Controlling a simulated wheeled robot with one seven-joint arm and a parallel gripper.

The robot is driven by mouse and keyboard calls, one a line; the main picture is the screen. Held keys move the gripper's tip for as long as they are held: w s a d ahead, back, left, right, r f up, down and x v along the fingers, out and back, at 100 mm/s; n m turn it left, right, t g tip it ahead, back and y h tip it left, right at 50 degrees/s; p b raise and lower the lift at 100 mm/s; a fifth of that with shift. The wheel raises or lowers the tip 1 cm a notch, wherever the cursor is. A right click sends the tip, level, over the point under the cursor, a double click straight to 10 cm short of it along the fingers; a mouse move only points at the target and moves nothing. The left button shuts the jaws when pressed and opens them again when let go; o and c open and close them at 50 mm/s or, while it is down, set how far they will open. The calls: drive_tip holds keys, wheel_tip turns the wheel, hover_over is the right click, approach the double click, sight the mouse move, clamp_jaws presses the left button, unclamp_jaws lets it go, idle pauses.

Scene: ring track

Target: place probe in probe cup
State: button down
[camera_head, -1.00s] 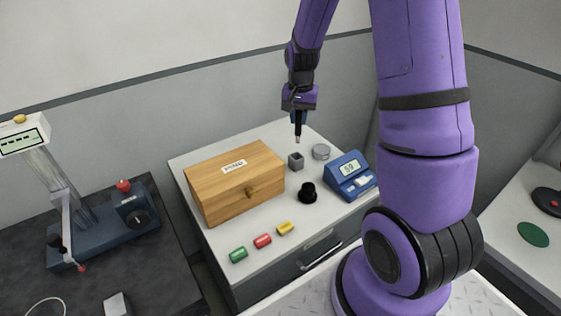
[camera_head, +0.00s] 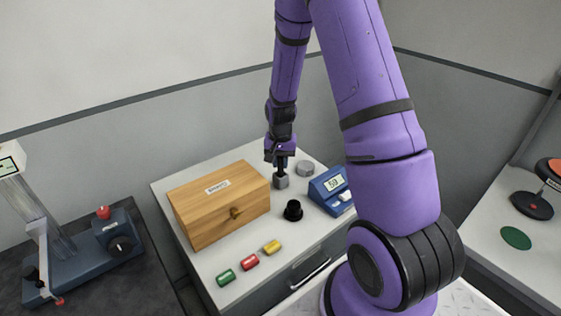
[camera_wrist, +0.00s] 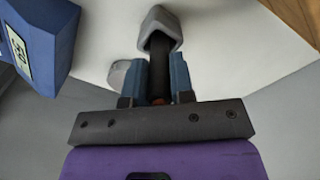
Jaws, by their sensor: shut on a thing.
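The probe (camera_wrist: 158,52) is a dark rod held between the two blue fingers of my gripper (camera_wrist: 160,78). In the wrist view its far end appears inside the opening of the grey probe cup (camera_wrist: 160,20); how deep it sits I cannot tell. In the head view the small grey cup (camera_head: 281,183) stands on the white cabinet top, right of the wooden box. My gripper (camera_head: 281,160) is directly above the cup, pointing down, and largely hides the probe there.
A wooden box (camera_head: 220,203) stands close on the left. A round grey disc (camera_head: 305,168), a blue meter (camera_head: 329,188) and a black knob-like piece (camera_head: 293,210) are near the cup. Green, red and yellow cylinders lie along the front. The right table holds a green disc (camera_head: 516,238).

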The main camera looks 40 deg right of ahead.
drive_tip(key=c, duration=1)
unclamp_jaws()
drive_tip(key=shift+f, duration=0.15)
wheel_tip(320, 180, up, 13)
drive_tip(key=s+a+r+n+t, duration=0.1)
drive_tip(key=s+a+r+n, duration=0.1)
drive_tip(key=s+a+r, duration=0.45)
drive_tip(key=s+a+r+n+t, duration=0.2)
drive_tip(key=s+r, duration=0.2)
drive_tip(key=r, duration=0.6)
drive_tip(key=s+a+r+n, duration=0.1)
drive_tip(key=s+r, duration=0.1)
drive_tip(key=s, duration=0.3)
drive_tip(key=s+a+r+n+t, duration=0.1)
drive_tip(key=s+a+r+n, duration=0.1)
drive_tip(key=s, duration=0.3)
drive_tip(key=s+a+r+n+t, duration=0.1)
drive_tip(key=s+r, duration=0.1)
drive_tip(key=s, duration=0.4)
drive_tip(key=shift+a+n, duration=0.25)
drive_tip(key=shift+n, duration=0.05)
